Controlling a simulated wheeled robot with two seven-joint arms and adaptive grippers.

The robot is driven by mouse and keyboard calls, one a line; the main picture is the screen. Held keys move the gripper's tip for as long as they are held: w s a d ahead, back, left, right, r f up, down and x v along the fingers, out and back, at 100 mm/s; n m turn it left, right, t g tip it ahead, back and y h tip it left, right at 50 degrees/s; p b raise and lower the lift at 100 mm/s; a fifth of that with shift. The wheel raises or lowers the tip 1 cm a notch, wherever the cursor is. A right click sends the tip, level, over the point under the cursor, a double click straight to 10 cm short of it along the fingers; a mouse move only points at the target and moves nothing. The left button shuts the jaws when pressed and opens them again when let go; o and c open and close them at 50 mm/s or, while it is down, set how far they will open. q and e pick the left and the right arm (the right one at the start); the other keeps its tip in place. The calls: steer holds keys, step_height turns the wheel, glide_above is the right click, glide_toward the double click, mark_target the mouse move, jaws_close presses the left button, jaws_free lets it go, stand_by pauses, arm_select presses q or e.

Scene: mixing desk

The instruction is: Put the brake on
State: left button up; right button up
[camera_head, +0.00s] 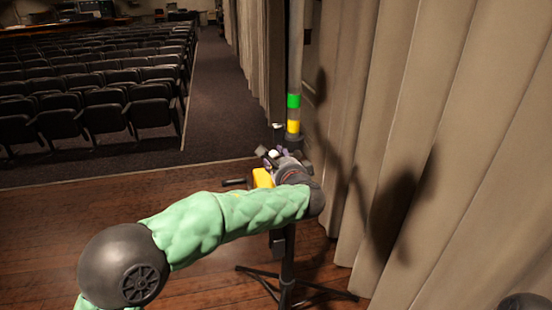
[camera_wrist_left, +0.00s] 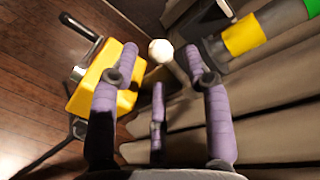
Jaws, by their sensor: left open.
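A yellow housing (camera_head: 263,178) sits on a black tripod stand (camera_head: 287,270) by the curtain. In the left wrist view the yellow housing (camera_wrist_left: 100,80) is at the left. A white round knob on a short pale lever (camera_wrist_left: 160,50) stands beside it; I take this for the brake lever. The white knob (camera_head: 273,154) also shows in the head view. My left gripper (camera_head: 277,158) is at the stand, partly hidden behind its own wrist. In the left wrist view its purple fingers (camera_wrist_left: 158,65) are spread, with the knob between their tips. I cannot tell whether they touch it.
A black-handled crank (camera_wrist_left: 80,27) sticks out from the housing's left side. A pole (camera_head: 294,60) with green and yellow bands rises behind my gripper. Beige curtains (camera_head: 440,130) hang close on the right. The wooden floor (camera_head: 60,240) is clear at left; seat rows (camera_head: 90,85) stand beyond.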

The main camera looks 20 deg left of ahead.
arm_select(q)
steer(key=v, duration=0.9)
steer(key=shift+s+d, duration=0.25)
steer(key=shift+s, duration=0.05)
steer(key=s+d+f+g+h, duration=0.1)
steer(key=s+f+g+h, duration=0.15)
steer(key=f, duration=0.75)
steer(key=s+d+f+g+h, duration=0.1)
steer(key=f+g, duration=0.2)
steer(key=f, duration=0.7)
steer(key=s+d+f+g+h, duration=0.1)
steer(key=s+f+g+h, duration=0.15)
steer(key=f, duration=0.85)
steer(key=s+d+f+n+g+h, duration=0.2)
steer(key=s+f+n, duration=0.6)
steer(key=f, duration=0.5)
steer(key=s+d+f+n+g+h, duration=0.2)
steer(key=s+d+f+n+h, duration=0.2)
steer(key=s+f+n, duration=0.5)
steer(key=s+f+h, duration=0.1)
steer(key=s+f, duration=0.2)
steer(key=s, duration=0.1)
steer(key=shift+f, duration=0.4)
